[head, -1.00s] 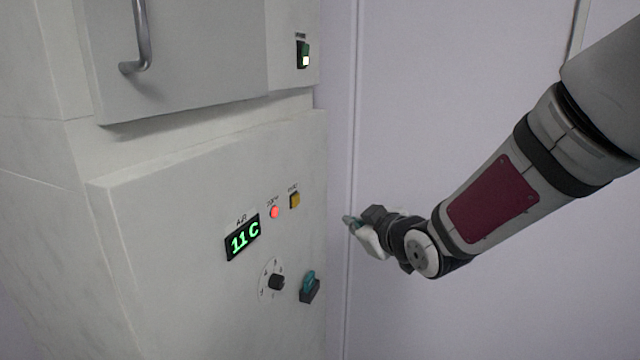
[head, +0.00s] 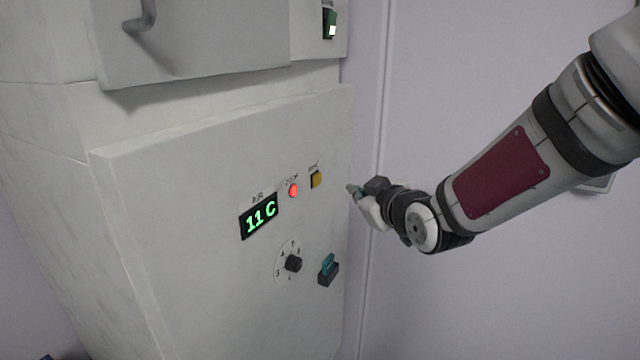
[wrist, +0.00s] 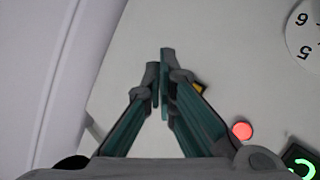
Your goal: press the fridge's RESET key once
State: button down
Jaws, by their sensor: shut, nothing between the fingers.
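In the wrist view the yellow key (wrist: 199,88) is mostly hidden behind my gripper's right finger. My gripper (head: 352,189) is shut and empty, to the right of the yellow key in the head view. In the wrist view my gripper's fingertips (wrist: 161,56) lie together, in front of the panel. I see no clear contact with the panel.
Left of the key are a red lamp (head: 293,190), lit, and a display (head: 258,216) reading 11 C. Below are a black dial (head: 293,263) and a teal switch (head: 328,268). A door handle (head: 143,17) juts out at upper left.

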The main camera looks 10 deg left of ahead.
aim_at(317, 180)
jog(key=shift+w+a+b, duration=0.25)
jog(key=shift+a+b, duration=0.2)
jog(key=shift+a, duration=0.35)
jog(key=shift+w+a+b, duration=0.3)
jog(key=shift+a+b, duration=0.15)
jog(key=shift+a, duration=0.35)
jog(key=shift+w+a+b, duration=0.25)
jog(key=shift+a+b, duration=0.2)
jog(key=shift+a, duration=0.35)
jog(key=shift+w+a, duration=0.1)
jog(key=shift+a, duration=0.05)
jog(key=shift+w+a+b, duration=0.1)
jog(key=shift+a+b, duration=0.15)
jog(key=shift+b, duration=0.15)
jog(key=shift+w+a+b, duration=0.1)
jog(key=shift+a+b, duration=0.2)
jog(key=shift+a, duration=0.05)
jog(key=shift+d, duration=0.1)
dwell(0.5)
jog(key=shift+s+d, duration=0.3)
jog(key=shift+d, duration=0.35)
jog(key=shift+d, duration=0.1)
